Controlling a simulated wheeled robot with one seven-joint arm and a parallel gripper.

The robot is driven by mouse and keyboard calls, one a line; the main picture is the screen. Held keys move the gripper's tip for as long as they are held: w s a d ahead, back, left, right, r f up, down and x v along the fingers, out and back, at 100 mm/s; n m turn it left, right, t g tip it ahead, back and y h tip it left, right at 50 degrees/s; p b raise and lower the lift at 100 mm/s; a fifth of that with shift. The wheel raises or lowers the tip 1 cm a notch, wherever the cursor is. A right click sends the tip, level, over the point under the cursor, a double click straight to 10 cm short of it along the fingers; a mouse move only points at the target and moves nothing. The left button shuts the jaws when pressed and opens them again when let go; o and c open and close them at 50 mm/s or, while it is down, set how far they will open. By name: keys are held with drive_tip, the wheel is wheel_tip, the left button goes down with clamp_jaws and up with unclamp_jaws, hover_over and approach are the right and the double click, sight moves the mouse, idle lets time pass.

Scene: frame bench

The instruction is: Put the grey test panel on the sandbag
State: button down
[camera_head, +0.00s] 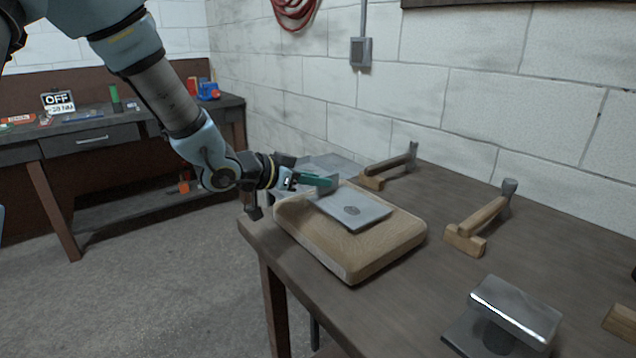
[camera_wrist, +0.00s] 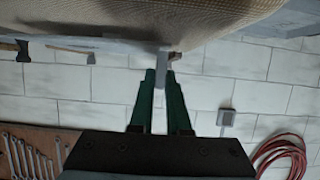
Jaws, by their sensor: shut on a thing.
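In the wrist view, my fingertips (camera_wrist: 162,78) close on a narrow grey piece (camera_wrist: 163,60) of the panel, and the sandbag's woven side (camera_wrist: 120,18) fills the top. The rest of the panel is hidden there.
A grey plate (camera_head: 318,163) lies behind the sandbag. A raised metal plate (camera_head: 516,308) stands at front right. Bare bench lies between it and the sandbag.

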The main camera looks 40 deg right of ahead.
drive_tip(key=shift+f, duration=0.2)
drive_tip(key=shift+f, duration=0.15)
drive_tip(key=c, duration=0.9)
unclamp_jaws()
drive_tip(key=shift+r, duration=0.25)
drive_tip(key=shift+w+a, duration=0.1)
drive_tip(key=shift+a, duration=0.25)
drive_tip(key=v, duration=1.1)
drive_tip(key=shift+a, duration=0.15)
